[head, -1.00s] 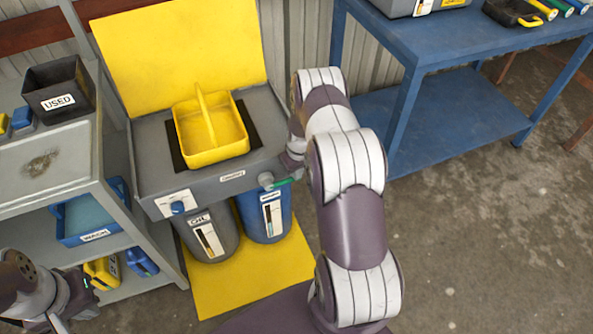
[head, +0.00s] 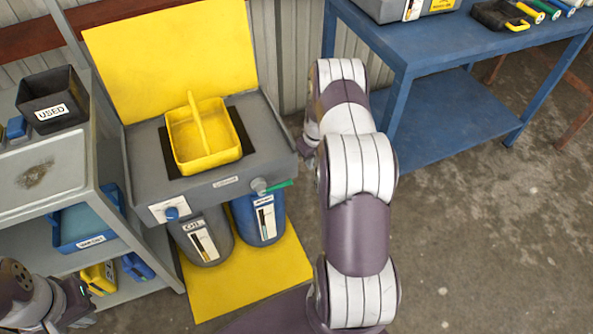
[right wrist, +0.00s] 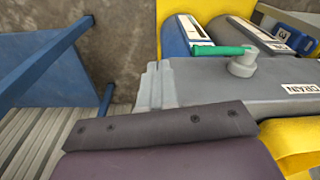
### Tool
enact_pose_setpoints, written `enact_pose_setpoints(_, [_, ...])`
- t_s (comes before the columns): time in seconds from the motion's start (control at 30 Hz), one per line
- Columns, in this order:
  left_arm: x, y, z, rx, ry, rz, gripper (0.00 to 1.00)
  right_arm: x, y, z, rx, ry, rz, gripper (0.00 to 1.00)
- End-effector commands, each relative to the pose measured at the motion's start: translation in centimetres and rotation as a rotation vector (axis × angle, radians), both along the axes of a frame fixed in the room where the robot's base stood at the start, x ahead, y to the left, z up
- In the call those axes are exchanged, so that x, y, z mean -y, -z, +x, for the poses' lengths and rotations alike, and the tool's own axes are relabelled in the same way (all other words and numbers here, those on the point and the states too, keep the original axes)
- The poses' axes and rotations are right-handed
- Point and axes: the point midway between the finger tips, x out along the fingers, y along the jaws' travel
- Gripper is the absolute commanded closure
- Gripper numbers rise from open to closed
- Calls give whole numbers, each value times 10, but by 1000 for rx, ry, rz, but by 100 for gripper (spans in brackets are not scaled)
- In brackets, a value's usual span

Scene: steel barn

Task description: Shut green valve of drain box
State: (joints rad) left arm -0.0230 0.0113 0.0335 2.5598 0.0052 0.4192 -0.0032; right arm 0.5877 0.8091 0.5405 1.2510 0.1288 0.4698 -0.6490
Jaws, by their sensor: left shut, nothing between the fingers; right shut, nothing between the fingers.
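The drain box (head: 150,190) is a grey bench with a yellow raised back panel. Its green valve handle (head: 278,187) sits at the right end of the front face, on a round grey knob (head: 259,186), and points right along the front. The handle (right wrist: 221,50) and knob also show in the right wrist view, beyond my gripper. My right gripper (head: 309,146) is shut and empty beside the box's right end, mostly hidden by my arm; its pale fingers (right wrist: 155,86) appear apart from the handle. My left gripper (head: 78,303) is shut and empty at lower left.
A yellow divided tray (head: 232,157) sits on the box. Grey and blue canisters (head: 262,222) stand below on a yellow mat (head: 250,282). Shelves (head: 50,205) stand left, a blue table (head: 420,50) right. The right-hand floor is clear.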

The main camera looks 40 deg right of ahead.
Motion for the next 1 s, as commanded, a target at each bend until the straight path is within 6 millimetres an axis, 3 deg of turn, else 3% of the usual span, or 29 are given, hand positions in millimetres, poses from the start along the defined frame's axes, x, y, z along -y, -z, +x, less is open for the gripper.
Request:
enact_pose_setpoints(0.23, [0,3,0,0,0,0,100,23,-10,-6,2,1,-1,100])
enact_pose_setpoints(0.9, [0,2,0,0,0,0,100,24,-11,-6,4,53,1,100])
enact_pose_setpoints(1.0, [0,2,0,1,0,0,100,3,-2,-38,-69,193,46,100])
